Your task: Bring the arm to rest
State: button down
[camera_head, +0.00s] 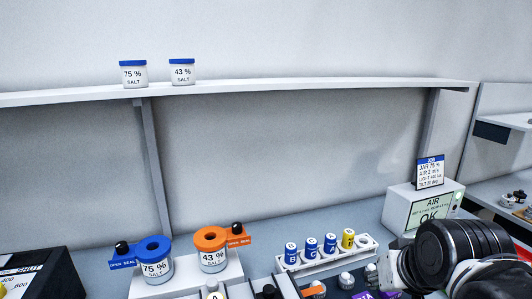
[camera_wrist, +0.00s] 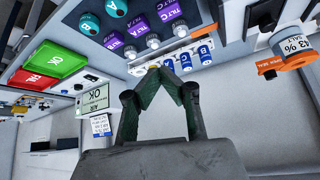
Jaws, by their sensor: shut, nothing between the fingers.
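My gripper (camera_wrist: 164,82) shows in the wrist view with its two dark fingers meeting at the tips, shut and empty. Behind its tips in that view are a white rack and several blue-labelled vials (camera_wrist: 186,60), apart from the fingers as far as I can tell. In the head view my dark, round arm joint is at the lower right, beside the AIR box (camera_head: 432,209). My gripper's fingers are out of the head view.
Two salt jars (camera_head: 133,74) stand on the high shelf (camera_head: 250,87). Below, a blue-ringed jar (camera_head: 155,262) and an orange-ringed jar (camera_head: 212,249) stand on a white block. A vial rack (camera_head: 325,257) is right of them.

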jog(key=shift+n, duration=0.3)
jog(key=s+f, duration=0.1)
jog(key=s, duration=0.1)
jog(key=s+a+f, duration=0.1)
jog(key=f, duration=0.1)
jog(key=shift+s+a, duration=0.1)
jog(key=shift+s, duration=0.3)
dwell(0.9)
